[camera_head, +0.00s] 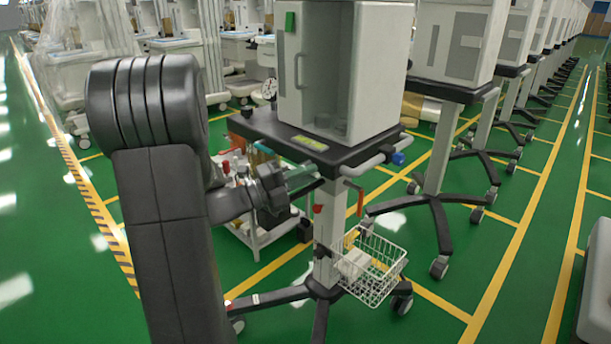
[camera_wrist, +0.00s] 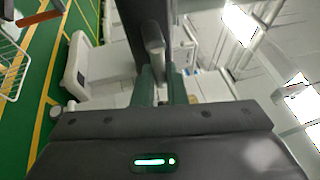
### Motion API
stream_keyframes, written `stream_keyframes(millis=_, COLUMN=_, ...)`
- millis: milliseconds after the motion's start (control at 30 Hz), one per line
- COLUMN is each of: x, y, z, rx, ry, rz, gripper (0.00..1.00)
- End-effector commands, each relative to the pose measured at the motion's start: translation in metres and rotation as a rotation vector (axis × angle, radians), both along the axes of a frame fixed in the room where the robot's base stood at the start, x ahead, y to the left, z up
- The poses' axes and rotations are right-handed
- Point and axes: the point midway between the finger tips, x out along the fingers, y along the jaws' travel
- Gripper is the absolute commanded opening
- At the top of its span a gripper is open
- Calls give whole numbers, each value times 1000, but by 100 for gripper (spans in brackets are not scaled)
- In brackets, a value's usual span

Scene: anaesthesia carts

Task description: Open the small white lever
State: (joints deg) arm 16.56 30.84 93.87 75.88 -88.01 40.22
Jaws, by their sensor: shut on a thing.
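A small pale lever (camera_wrist: 156,42) with a rounded end shows in the wrist view, against the dark edge of a cart top. My gripper (camera_wrist: 163,78) has its two greenish fingers closed on the lever, one on each side. In the head view my gripper (camera_head: 312,174) is at the near edge of the cart's black top (camera_head: 345,152), just below it. The part of the lever between the fingers is hidden there.
A grey-white cabinet (camera_head: 335,70) stands on the cart top. A pale rail with a blue end (camera_head: 398,158) is to the right of my gripper. A wire basket (camera_head: 368,268) hangs on the post below. Similar carts stand behind to the right; green floor lies between.

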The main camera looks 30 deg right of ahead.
Motion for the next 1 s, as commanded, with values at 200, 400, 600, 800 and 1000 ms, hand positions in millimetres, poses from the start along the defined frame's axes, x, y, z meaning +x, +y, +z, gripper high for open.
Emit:
stream_keyframes(millis=200, x=0, y=0, z=0, rx=-7, ry=23, rz=0, gripper=0)
stream_keyframes(millis=400, x=0, y=0, z=3, rx=-31, ry=109, rz=1, gripper=0)
stream_keyframes(millis=600, x=0, y=0, z=7, rx=-74, ry=262, rz=1, gripper=0)
stream_keyframes(millis=800, x=2, y=1, z=13, rx=-128, ry=443, rz=1, gripper=0)
stream_keyframes(millis=1000, x=4, y=1, z=18, rx=-180, ry=628, rz=0, gripper=0)
